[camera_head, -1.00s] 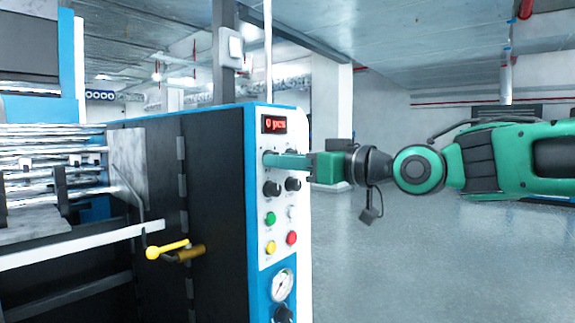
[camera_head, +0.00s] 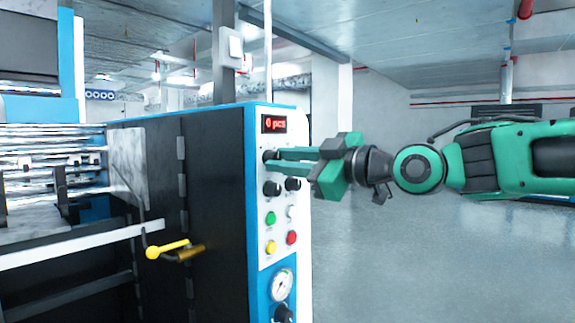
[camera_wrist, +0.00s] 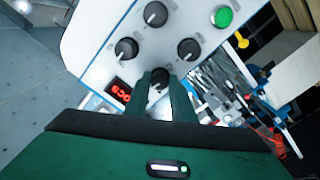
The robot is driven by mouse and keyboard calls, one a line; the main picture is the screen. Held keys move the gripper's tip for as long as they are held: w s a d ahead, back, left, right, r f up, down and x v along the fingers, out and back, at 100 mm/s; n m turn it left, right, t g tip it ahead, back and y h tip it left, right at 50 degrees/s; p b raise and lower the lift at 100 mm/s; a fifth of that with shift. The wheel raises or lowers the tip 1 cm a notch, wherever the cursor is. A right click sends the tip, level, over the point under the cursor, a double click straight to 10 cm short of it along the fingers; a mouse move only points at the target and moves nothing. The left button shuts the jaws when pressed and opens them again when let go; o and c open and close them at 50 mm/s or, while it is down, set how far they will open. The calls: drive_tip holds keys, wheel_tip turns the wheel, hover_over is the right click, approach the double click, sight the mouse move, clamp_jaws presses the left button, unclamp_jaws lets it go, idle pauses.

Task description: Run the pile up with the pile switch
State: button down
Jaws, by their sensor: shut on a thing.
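The control panel (camera_head: 283,215) is on the end of the machine. My gripper (camera_head: 275,156) reaches it from the right and is shut on the upper-left black rotary knob (camera_head: 267,155), just below the red counter display (camera_head: 274,124). In the wrist view the same knob (camera_wrist: 159,76) sits between the two green fingertips. The knob's label is too small to read, so I cannot tell from it that this is the pile switch. The gripper is rolled about its own axis, with its fingers tilted. The display reads 0 pcs.
Other black knobs (camera_head: 272,188) sit close below. Green (camera_head: 270,218), yellow (camera_head: 271,247) and red (camera_head: 291,237) buttons and a gauge (camera_head: 283,283) are lower. A yellow-ended handle (camera_head: 167,249) sticks out at the left. The floor to the right is clear.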

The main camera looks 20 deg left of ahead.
drive_tip(key=shift+w+d+n, duration=0.15)
drive_tip(key=shift+w+n, duration=0.05)
drive_tip(key=shift+n, duration=0.6)
drive_tip(key=c, duration=1.5)
unclamp_jaws()
drive_tip(key=shift+s, duration=0.1)
drive_tip(key=v, duration=1)
drive_tip(key=shift+s+d+f, duration=0.1)
drive_tip(key=shift+d, duration=0.25)
